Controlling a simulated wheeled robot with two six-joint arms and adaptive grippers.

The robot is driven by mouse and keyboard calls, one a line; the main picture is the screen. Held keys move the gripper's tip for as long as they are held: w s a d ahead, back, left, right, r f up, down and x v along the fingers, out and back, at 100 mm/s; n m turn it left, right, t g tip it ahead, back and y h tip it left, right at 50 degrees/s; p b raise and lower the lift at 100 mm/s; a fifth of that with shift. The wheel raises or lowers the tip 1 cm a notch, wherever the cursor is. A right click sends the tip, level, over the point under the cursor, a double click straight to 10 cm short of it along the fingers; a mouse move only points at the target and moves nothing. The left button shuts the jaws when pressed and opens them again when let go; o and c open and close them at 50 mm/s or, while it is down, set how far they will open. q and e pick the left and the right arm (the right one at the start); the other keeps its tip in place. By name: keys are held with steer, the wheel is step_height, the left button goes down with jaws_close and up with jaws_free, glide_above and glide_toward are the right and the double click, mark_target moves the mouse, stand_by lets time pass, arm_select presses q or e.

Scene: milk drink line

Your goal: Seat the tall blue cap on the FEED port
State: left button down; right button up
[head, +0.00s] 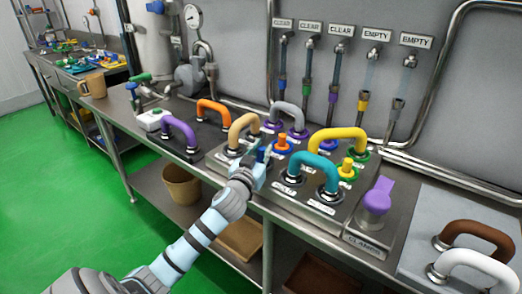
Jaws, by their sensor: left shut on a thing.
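My left gripper (259,168) is over the front edge of the grey port panel (312,207), left of the teal loop. It is shut on a small blue piece, which looks like the tall blue cap (261,154). The fingers hide most of the cap, and I cannot tell whether it touches the panel. The panel carries several colored pipe loops and small port labels, too small to read, so I cannot tell which is FEED. My right gripper is not in view.
A teal loop (318,164) and a yellow-capped port (347,168) stand right of my gripper. An orange cap (282,142) and a beige loop (241,129) stand close behind. A purple clamp (378,196) and a pale tray (452,208) with brown and white loops lie right.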

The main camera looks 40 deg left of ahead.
arm_select(q)
steer(key=shift+f, duration=0.35)
steer(key=shift+r, duration=0.1)
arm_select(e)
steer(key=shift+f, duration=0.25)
arm_select(q)
steer(key=c, duration=1.4)
jaws_free()
steer(key=v, duration=1.2)
